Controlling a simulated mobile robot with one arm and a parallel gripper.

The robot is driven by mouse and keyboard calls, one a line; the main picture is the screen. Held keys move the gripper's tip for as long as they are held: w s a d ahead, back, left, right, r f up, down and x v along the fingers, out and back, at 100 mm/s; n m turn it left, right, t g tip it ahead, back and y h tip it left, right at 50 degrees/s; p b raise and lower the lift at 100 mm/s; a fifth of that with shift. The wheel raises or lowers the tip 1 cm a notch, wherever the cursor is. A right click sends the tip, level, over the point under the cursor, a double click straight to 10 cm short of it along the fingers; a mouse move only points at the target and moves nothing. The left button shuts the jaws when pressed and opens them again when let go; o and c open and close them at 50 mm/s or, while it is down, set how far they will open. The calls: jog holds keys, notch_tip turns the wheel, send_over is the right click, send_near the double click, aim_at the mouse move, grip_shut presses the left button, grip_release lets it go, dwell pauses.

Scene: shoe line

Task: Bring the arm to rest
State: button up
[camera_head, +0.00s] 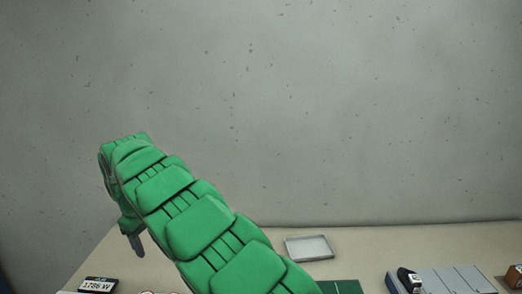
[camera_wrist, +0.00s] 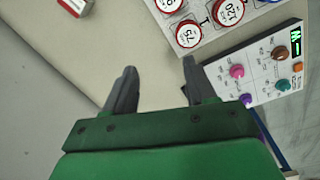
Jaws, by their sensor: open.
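My green arm (camera_head: 195,225) rises from the bottom of the head view toward the upper left and bends down at its far end. My gripper (camera_head: 136,243) hangs there, pointing down at the left, with its tips partly side-on. In the wrist view, my gripper (camera_wrist: 159,68) has its two grey fingers spread apart, with nothing between them but the beige table top below. The fingers touch nothing that I can see.
A panel with round red-rimmed gauges (camera_wrist: 228,12) and a panel with coloured knobs (camera_wrist: 258,72) lie close to the right finger. The head view shows a grey tray (camera_head: 310,248), a green mat (camera_head: 340,287), grey panels (camera_head: 455,280) and a black label (camera_head: 98,285).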

jog(key=s+d+r+m, duration=0.1)
jog(key=d+r+m, duration=0.3)
jog(key=d, duration=0.9)
jog(key=s+d+r+m, duration=0.1)
jog(key=d+r, duration=0.5)
jog(key=d, duration=0.6)
jog(key=s+d+r+m+g, duration=0.1)
jog(key=s+d+r+m, duration=0.15)
jog(key=s+d, duration=1.05)
jog(key=s+d+f+m, duration=0.2)
jog(key=s+d+f, duration=0.1)
jog(key=s, duration=0.5)
jog(key=s+d+f+m+g, duration=0.1)
jog(key=s+d+f+m, duration=0.1)
jog(key=s, duration=0.6)
jog(key=s+d+f+m+y, duration=0.1)
jog(key=s+d+f+m, duration=0.1)
jog(key=s+d+f, duration=0.2)
jog(key=s+d, duration=0.1)
jog(key=s, duration=0.2)
jog(key=shift+s, duration=0.4)
jog(key=shift+d, duration=0.1)
